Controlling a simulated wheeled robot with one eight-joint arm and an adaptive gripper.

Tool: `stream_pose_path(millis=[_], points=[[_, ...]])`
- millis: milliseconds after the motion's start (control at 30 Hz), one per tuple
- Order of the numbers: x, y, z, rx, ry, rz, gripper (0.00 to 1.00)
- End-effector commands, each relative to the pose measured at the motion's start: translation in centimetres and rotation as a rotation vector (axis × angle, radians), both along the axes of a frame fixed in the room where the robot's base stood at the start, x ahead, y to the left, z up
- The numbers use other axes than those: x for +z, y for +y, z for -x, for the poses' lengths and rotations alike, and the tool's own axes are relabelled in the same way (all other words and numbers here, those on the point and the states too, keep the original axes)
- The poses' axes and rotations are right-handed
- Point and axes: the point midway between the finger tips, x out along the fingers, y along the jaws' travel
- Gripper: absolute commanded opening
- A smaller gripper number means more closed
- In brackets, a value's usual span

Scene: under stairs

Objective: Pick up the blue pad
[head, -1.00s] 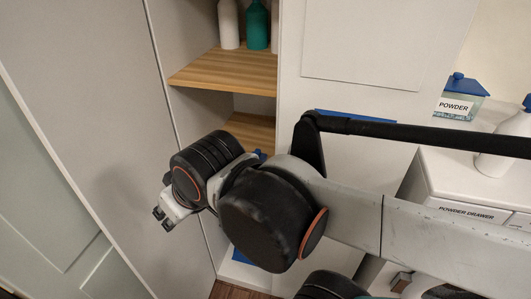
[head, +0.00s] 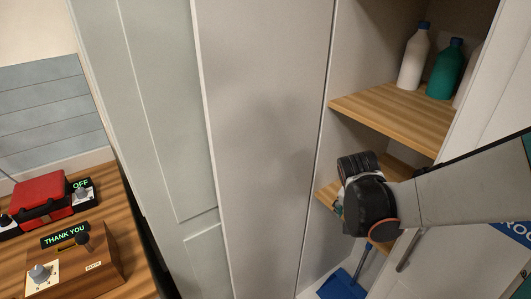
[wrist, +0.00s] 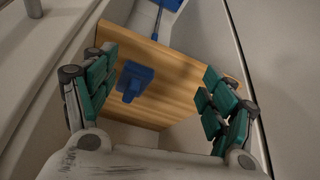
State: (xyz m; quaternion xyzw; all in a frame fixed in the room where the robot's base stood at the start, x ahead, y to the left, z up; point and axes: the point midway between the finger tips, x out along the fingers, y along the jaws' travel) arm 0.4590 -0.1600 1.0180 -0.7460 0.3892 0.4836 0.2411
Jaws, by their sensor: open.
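The blue pad (wrist: 134,80) lies on a wooden shelf (wrist: 180,82) in the wrist view. It looks like a small blue block with a raised part on top. My gripper (wrist: 158,64) is open and empty, its green-padded fingers spread to the left and right of the pad in the picture. The pad is apart from both fingers. In the head view my wrist is at the lower shelf (head: 327,193) of the cupboard and hides the pad and most of my gripper.
An upper shelf (head: 390,112) holds white (head: 414,60) and green (head: 445,70) bottles above my wrist. A blue dustpan (head: 342,286) lies on the cupboard floor. The cupboard's side wall (head: 270,150) stands close left of my gripper. A wooden bench with control boxes (head: 75,265) is at far left.

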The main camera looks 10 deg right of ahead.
Motion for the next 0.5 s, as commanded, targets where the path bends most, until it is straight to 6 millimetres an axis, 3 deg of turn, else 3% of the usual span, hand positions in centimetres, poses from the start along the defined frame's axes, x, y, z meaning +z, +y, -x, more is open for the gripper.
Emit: stream_pose_path(millis=[33, 200, 367, 500], points=[[-1.5, -0.8, -0.2, -0.061, 0.002, -0.011, 0.78], [-3.9, -2.2, 0.1, -0.195, 0.005, -0.034, 0.78], [-4.5, -3.4, -0.2, -0.234, 0.005, -0.039, 0.78], [-4.5, -5.7, -1.1, -0.236, 0.004, -0.04, 0.78]])
